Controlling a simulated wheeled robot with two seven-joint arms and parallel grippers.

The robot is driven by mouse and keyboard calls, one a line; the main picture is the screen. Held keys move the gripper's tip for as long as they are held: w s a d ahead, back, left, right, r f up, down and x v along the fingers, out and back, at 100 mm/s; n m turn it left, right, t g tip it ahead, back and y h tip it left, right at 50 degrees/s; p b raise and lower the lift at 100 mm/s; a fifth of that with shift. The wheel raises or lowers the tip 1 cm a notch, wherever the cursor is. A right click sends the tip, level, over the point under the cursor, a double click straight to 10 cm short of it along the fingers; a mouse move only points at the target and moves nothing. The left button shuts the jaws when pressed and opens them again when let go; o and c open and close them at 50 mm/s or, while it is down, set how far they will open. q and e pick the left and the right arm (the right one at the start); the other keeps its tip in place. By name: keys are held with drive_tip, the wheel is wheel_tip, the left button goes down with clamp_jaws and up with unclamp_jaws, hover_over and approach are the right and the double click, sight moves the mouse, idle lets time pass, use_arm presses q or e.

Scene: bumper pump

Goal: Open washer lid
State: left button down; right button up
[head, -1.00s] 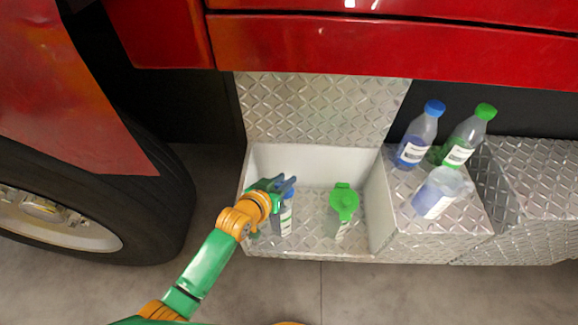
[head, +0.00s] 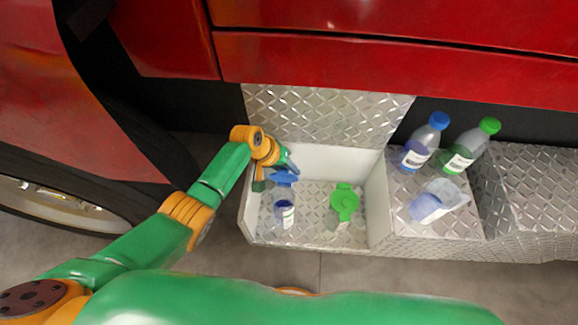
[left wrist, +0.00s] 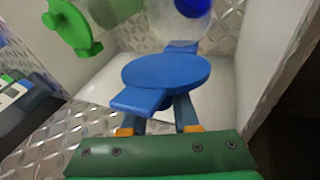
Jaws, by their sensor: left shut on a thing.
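The blue washer lid (head: 283,178) is swung up at the back of the washer reservoir (head: 285,212), whose round top stands open with blue inside. My left gripper (head: 285,165) is shut on the lid, above and behind the reservoir. In the left wrist view the lid (left wrist: 165,75) is a flat blue disc with a tab, held between the two fingers (left wrist: 160,115). The translucent reservoir (left wrist: 185,28) is just beyond it. I cannot tell whether lid and reservoir still join. My right gripper is not in view.
A green-lidded reservoir (head: 344,203) stands to the right in the same white-walled bay (head: 375,205). On the metal step are a blue-capped bottle (head: 418,153), a green-capped bottle (head: 464,155) and a clear jug (head: 438,202). The red bumper (head: 390,62) overhangs behind.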

sight(284, 172)
use_arm(q)
drive_tip(key=shift+w+f+g+b, duration=0.1)
drive_tip(key=shift+f+g+b, duration=0.1)
drive_tip(key=shift+g+b, duration=0.3)
drive_tip(key=c, duration=0.7)
unclamp_jaws()
drive_tip(key=shift+w, duration=0.1)
drive_tip(key=p+v, duration=0.3)
drive_tip(key=v, duration=0.4)
drive_tip(key=shift+w, duration=0.1)
